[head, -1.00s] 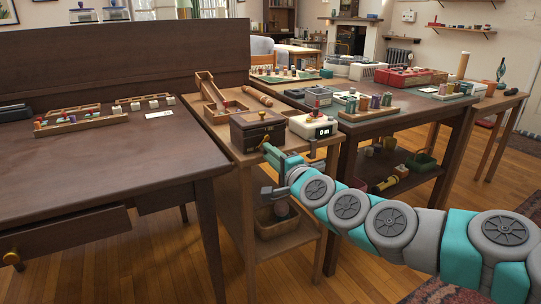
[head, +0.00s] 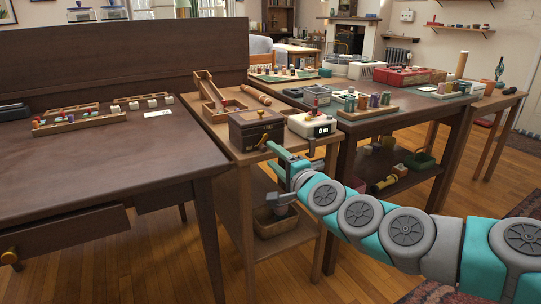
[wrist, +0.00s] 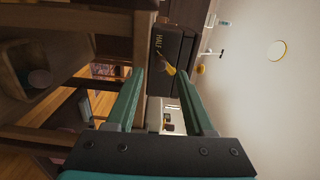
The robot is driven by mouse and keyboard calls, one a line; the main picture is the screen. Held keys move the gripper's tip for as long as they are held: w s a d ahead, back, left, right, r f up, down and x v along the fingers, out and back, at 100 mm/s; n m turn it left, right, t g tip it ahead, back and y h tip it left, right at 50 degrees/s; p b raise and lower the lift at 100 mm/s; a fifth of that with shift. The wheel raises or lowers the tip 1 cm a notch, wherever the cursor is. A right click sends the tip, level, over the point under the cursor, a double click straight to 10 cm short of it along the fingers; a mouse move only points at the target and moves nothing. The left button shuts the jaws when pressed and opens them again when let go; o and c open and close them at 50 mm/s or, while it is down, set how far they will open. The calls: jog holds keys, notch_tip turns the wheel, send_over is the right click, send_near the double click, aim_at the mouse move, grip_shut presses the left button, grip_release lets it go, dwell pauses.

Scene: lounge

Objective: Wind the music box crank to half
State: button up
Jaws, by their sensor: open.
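The music box is a dark brown box (head: 248,131) at the front of the narrow wooden side table. A small brass crank (head: 263,139) is on its front face. In the wrist view the dark box (wrist: 178,50) appears turned sideways, with a "HALF" label, and the crank's yellow knob (wrist: 170,70) shows between the fingers. My gripper (head: 271,160) is in front of the box, just below the crank in the head view. Its green fingers (wrist: 160,75) are open. I cannot tell whether a finger touches the crank.
A white box with a dark display (head: 312,125) stands right beside the music box. A wooden ramp toy (head: 215,95) is behind it. A bin (head: 275,221) sits on the lower shelf. The brown desk (head: 100,165) is at left, the craft table (head: 400,112) at right.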

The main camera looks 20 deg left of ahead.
jog(key=shift+b+v, duration=0.4)
jog(key=shift+v, duration=2.15)
jog(key=shift+s, duration=0.1)
jog(key=s+d+f+n+g+h+p, duration=0.1)
jog(key=s+d+f+n+g+h, duration=0.7)
jog(key=s+d+f, duration=0.6)
jog(key=s+d+f+g+h, duration=0.3)
jog(key=s+d+g+h, duration=0.2)
jog(key=s+d, duration=1.4)
jog(key=shift+s+d+h+p, duration=0.3)
jog(key=shift+s+d+h, duration=0.1)
jog(key=shift+s, duration=0.25)
